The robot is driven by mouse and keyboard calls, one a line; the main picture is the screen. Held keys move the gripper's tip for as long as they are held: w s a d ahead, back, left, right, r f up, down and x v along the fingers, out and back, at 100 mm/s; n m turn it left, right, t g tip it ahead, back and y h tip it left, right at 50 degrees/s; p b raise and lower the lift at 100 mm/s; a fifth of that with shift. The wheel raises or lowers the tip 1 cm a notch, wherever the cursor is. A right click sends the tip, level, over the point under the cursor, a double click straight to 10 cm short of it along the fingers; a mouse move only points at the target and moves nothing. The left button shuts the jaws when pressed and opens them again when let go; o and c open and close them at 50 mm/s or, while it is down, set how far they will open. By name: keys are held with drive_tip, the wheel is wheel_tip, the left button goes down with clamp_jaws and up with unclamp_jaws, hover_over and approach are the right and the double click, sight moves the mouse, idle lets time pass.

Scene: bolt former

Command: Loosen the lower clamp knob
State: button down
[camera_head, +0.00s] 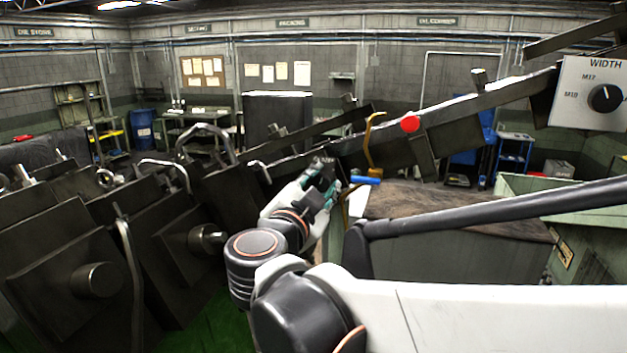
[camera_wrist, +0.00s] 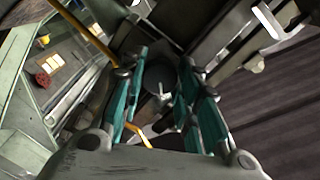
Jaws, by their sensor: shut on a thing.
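My gripper (camera_head: 324,186) is at the near side of the sloping dark rail, around the middle of the head view. In the wrist view my gripper (camera_wrist: 164,84) has its teal fingers on either side of a dark round knob (camera_wrist: 160,73) and is shut on it. I take this to be the lower clamp knob; the head view mostly hides it behind the fingers. A blue handle (camera_head: 366,180) sticks out just right of my gripper. A red knob (camera_head: 411,124) sits higher on the rail.
The sloping dark rail (camera_head: 470,105) runs up to the right toward a WIDTH dial panel (camera_head: 597,97). A yellow-brown bent rod (camera_head: 371,145) stands close right of my gripper. Dark machine blocks (camera_head: 60,270) with handles crowd the left. A large bin (camera_head: 455,255) stands right.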

drive_tip(key=m, duration=0.5)
drive_tip(key=shift+m, duration=0.3)
drive_tip(key=c, duration=1)
unclamp_jaws()
drive_tip(key=shift+c, duration=0.2)
drive_tip(key=v, duration=0.8)
drive_tip(key=shift+w, duration=0.1)
